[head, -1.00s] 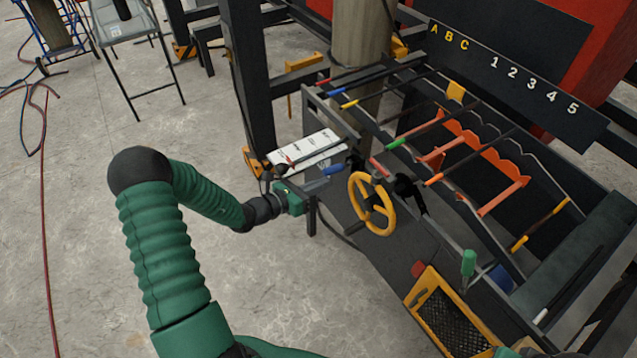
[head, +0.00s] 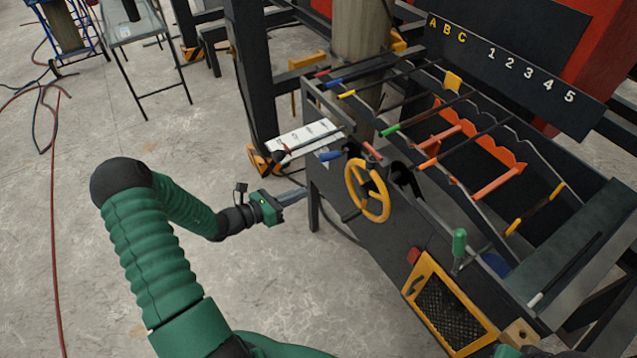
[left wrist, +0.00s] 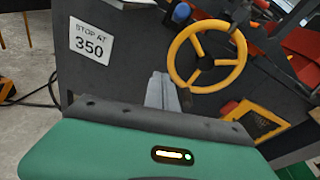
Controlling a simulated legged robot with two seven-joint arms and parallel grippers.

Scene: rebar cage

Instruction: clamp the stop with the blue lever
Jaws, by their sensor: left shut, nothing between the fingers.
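The blue lever (head: 330,156) sticks out at the left end of the dark bench, just left of the yellow handwheel (head: 367,190). Its blue end also shows at the top of the left wrist view (left wrist: 181,12). I cannot make out the stop itself clearly. My left gripper (head: 303,194) is shut and empty, below and left of the lever and apart from it. In the left wrist view its grey fingers (left wrist: 160,90) point toward the bench front, left of the handwheel. My right gripper is not in view.
A white plate (head: 305,135) lies behind the lever. The bench front bears a "STOP AT 350" label (left wrist: 90,40). A green-handled lever (head: 459,245) and a yellow-framed mesh panel (head: 450,308) are at the right. Open floor lies to the left.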

